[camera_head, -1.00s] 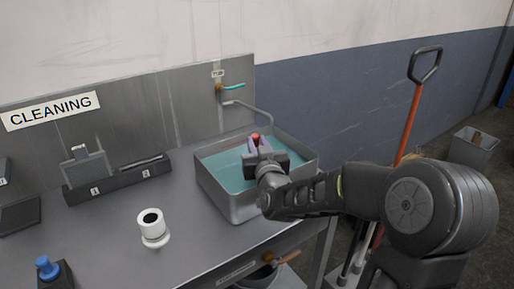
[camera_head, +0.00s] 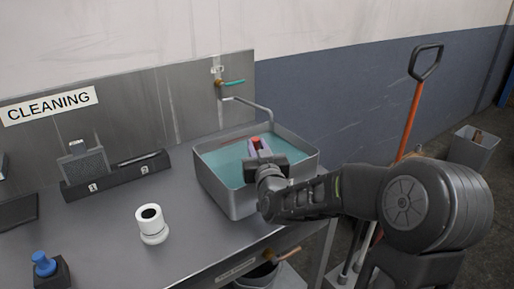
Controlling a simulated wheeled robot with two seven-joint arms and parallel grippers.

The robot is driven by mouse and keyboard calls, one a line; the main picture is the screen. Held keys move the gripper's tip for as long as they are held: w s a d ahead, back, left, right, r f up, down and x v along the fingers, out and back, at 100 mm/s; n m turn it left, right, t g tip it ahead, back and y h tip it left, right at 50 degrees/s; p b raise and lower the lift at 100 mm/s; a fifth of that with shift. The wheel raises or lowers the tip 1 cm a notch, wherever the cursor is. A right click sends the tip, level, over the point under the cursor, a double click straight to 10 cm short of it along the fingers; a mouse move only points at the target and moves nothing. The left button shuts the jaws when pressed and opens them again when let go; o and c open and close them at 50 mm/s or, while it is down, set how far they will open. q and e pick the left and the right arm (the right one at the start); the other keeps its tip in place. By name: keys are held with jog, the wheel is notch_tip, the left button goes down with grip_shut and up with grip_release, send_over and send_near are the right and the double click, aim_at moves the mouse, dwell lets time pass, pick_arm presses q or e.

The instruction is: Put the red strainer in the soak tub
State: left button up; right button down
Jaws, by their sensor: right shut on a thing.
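The red strainer (camera_head: 257,142) shows only as a small red part between the fingers of my right gripper (camera_head: 258,149). The rest of it is hidden by the gripper. My right gripper is shut on it, over the soak tub (camera_head: 236,208). The tub is a grey rectangular basin with teal liquid, at the right end of the metal table. I cannot tell whether the strainer touches the liquid. My left gripper is not in view.
A white cylinder (camera_head: 151,224) stands left of the tub. A dark numbered rack (camera_head: 117,176) holding a grater-like plate stands at the back. A blue-knobbed item (camera_head: 45,264) is at front left. A faucet (camera_head: 248,108) reaches over the tub's back. An orange-shafted tool (camera_head: 410,118) stands right.

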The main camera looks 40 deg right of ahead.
jog(key=c, duration=1.3)
grip_release()
jog(key=shift+r, duration=0.15)
jog(key=shift+r+p, duration=0.5)
jog(key=shift+p, duration=0.3)
jog(key=shift+r+p, duration=0.35)
jog(key=shift+p, duration=0.15)
jog(key=shift+f+b+v, duration=0.2)
jog(key=shift+b+v, duration=2.55)
jog(key=shift+v, duration=0.25)
jog(key=shift+f+b+v, duration=0.15)
jog(key=shift+b+v, duration=2.6)
jog(key=shift+v, duration=0.25)
